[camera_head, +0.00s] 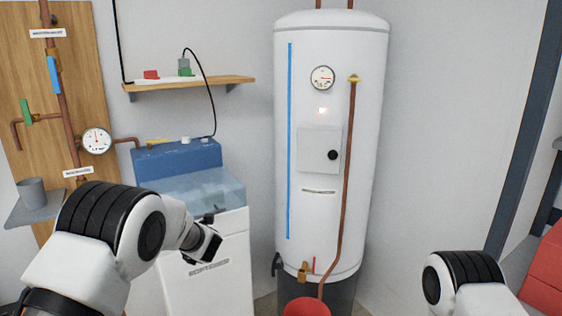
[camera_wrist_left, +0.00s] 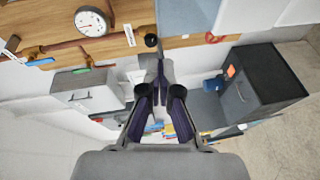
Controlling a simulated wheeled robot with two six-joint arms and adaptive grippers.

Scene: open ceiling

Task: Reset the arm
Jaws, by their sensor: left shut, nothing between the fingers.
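My left arm (camera_head: 118,235) reaches in from the left in the head view. Its wrist is in front of the white cabinet with the blue top, and the left gripper (camera_head: 211,213) is small and partly hidden there. In the left wrist view the left gripper (camera_wrist_left: 160,85) has its two dark fingers together, with nothing between them. Part of my right arm (camera_head: 468,283) shows at the lower right, and its gripper is out of view.
A white water heater (camera_head: 300,120) with a gauge and copper pipe stands in the middle. The white cabinet (camera_head: 232,250) is close to my left gripper. A wooden shelf (camera_head: 205,83) hangs above it. A grey cup (camera_head: 32,192) stands on a small ledge at left.

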